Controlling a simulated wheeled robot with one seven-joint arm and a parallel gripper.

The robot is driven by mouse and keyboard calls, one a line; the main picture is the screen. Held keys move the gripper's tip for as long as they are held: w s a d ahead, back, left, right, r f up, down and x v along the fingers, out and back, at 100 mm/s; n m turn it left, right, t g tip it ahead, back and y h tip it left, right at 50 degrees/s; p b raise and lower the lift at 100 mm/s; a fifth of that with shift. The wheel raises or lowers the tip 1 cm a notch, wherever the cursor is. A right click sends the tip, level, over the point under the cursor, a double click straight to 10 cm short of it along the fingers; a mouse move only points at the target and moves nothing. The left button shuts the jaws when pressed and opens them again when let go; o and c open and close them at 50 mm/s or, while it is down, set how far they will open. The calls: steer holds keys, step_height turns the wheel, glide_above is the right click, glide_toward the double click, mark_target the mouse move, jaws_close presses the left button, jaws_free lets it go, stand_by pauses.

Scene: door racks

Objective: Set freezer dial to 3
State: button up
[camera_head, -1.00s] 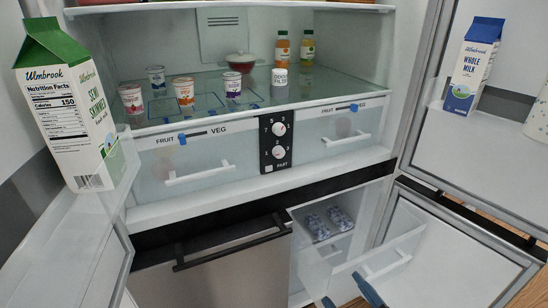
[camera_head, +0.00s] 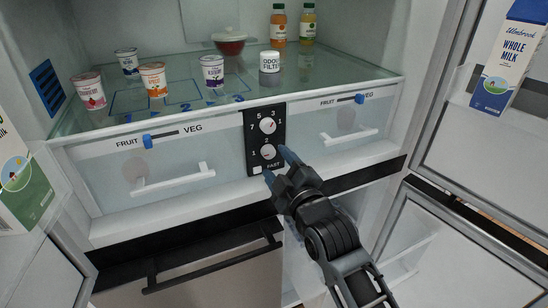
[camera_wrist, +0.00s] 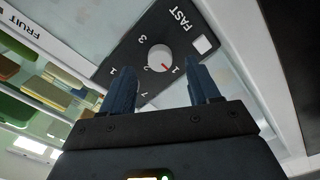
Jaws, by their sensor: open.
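The black control panel (camera_head: 250,118) stands between the two drawers. It carries an upper white dial (camera_head: 267,126) marked 1 to 7 and a lower white dial (camera_head: 268,152) beside the word FAST. My gripper (camera_head: 277,164) is open and empty just in front of the lower dial. In the wrist view the dial appears between and beyond the fingertips (camera_wrist: 162,74); no contact shows. The left finger hides most of the upper dial there.
A white square button (camera_wrist: 203,44) sits by FAST. A left drawer (camera_head: 100,175) and right drawer (camera_head: 320,150) flank the panel. Above is a glass shelf (camera_head: 200,112) with cups and bottles. Open doors (camera_head: 440,135) stand at the sides. A metal-fronted drawer (camera_head: 200,275) lies below.

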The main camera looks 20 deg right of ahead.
mark_target(269, 152)
steer(key=shift+w, duration=1.35)
steer(key=shift+c, duration=0.2)
steer(key=c, duration=1)
